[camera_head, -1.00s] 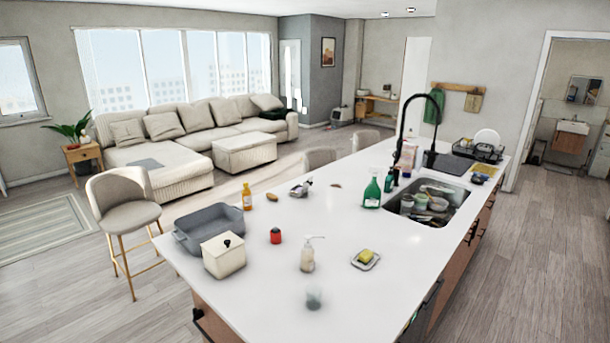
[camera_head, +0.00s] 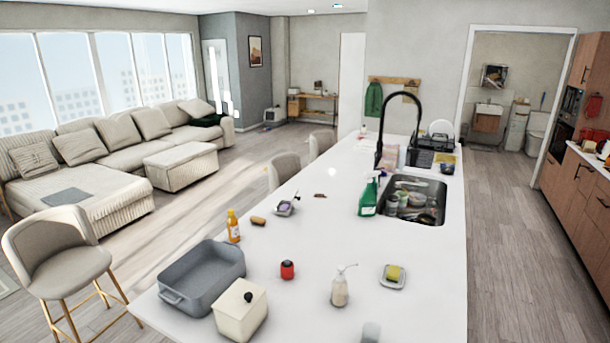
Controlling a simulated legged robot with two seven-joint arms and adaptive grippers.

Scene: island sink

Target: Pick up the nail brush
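A small tan oval thing (camera_head: 258,221) lies on the white island counter beside a yellow-orange bottle (camera_head: 233,226); it looks like a wooden-backed brush, but it is too small to be sure. A smaller brown thing (camera_head: 319,195) lies farther back on the counter, and I cannot tell what it is. Neither of my grippers is in view.
The counter (camera_head: 310,235) holds a grey basin (camera_head: 203,278), cream lidded box (camera_head: 240,310), red jar (camera_head: 287,270), soap pump (camera_head: 340,287), sponge dish (camera_head: 393,276) and green spray bottle (camera_head: 368,196). A sink (camera_head: 432,216) with dishes is at right. Floor (camera_head: 505,250) right of the island is clear.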

